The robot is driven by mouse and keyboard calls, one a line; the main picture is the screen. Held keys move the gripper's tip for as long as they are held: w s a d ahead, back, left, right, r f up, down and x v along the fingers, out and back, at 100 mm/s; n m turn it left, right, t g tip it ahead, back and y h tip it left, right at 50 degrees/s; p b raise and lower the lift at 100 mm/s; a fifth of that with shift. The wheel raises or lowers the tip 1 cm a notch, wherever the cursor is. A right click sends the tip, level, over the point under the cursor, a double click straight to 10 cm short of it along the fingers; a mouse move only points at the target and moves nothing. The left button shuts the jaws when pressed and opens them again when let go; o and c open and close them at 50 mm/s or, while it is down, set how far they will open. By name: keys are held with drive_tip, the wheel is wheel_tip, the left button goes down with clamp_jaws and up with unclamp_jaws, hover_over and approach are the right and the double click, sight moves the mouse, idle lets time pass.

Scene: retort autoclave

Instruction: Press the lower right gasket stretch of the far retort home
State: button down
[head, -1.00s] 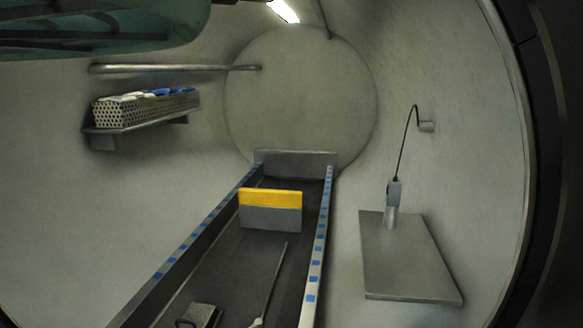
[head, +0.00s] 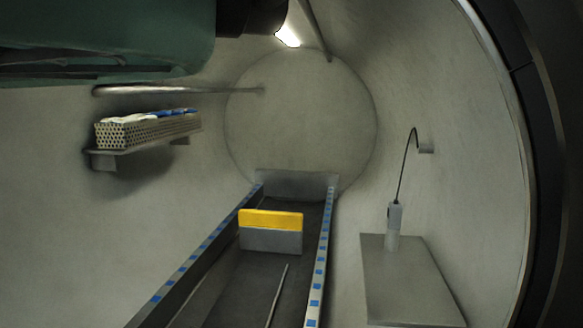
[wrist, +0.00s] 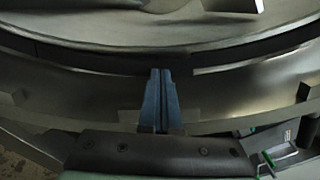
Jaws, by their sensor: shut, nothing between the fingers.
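In the wrist view my gripper (wrist: 160,72) is shut and empty, its two blue fingers side by side. The fingertips lie over the metal rim (wrist: 60,76) of a retort mouth, close to a dark curved band (wrist: 110,62) that looks like the gasket. I cannot tell whether they touch it. A stepped edge shows on the band right of the fingertips. In the head view the retort mouth's dark rim (head: 548,150) curves down the right side; no separate gasket stretch can be made out there. My gripper is not in the head view.
Inside the retort, a railed track (head: 322,250) carries a yellow-and-grey block (head: 270,232) and a thin rod (head: 277,295). A perforated basket (head: 150,130) sits on a left wall shelf. At right, a corded probe (head: 394,222) stands on a grey plate (head: 410,280).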

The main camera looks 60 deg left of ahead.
drive_tip(key=shift+b+x, duration=0.55)
drive_tip(key=shift+x, duration=1.05)
drive_tip(key=shift+s+d, duration=0.1)
idle(0.5)
drive_tip(key=p+v, duration=0.2)
drive_tip(key=v, duration=0.7)
drive_tip(key=shift+s+d+p, duration=0.2)
drive_tip(key=shift+d+p, duration=0.15)
idle(0.4)
